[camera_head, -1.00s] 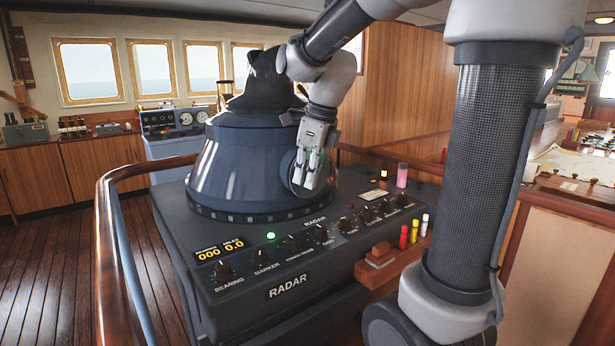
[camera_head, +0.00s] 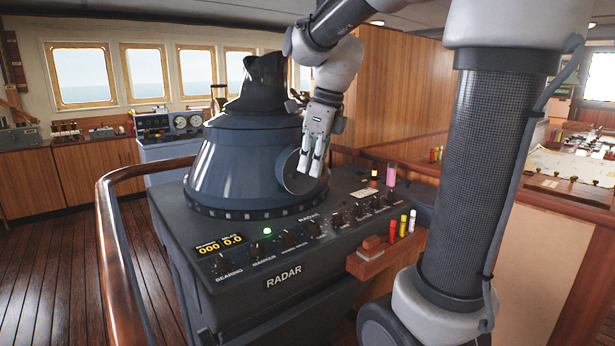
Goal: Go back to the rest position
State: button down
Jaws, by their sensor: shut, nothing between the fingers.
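My gripper (camera_head: 309,174) hangs from the bent arm with its fingers pointing down. It is shut and holds nothing. It is in front of the right side of the dark blue radar hood (camera_head: 240,165), above the back of the radar console (camera_head: 230,290). I cannot tell whether the fingertips touch the hood.
A wooden holder (camera_head: 370,263) with red, yellow and white markers is on the console's front right. A pink cylinder (camera_head: 391,176) stands at its back right. A curved wooden rail (camera_head: 103,230) runs along the left. A chart table (camera_head: 560,185) is at right.

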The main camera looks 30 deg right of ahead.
jog(key=a+v, duration=0.1)
jog(key=v, duration=0.5)
jog(key=s+d+f+n+t+h, duration=0.1)
jog(key=s+f+n, duration=0.4)
jog(key=n, duration=0.9)
jog(key=s+d+f+n+t, duration=0.1)
jog(key=s+f+n, duration=0.5)
jog(key=s+n, duration=0.5)
jog(key=n, duration=0.3)
jog(key=shift+f+h, duration=0.15)
jog(key=shift+h, duration=0.25)
jog(key=shift+s+d, duration=0.1)
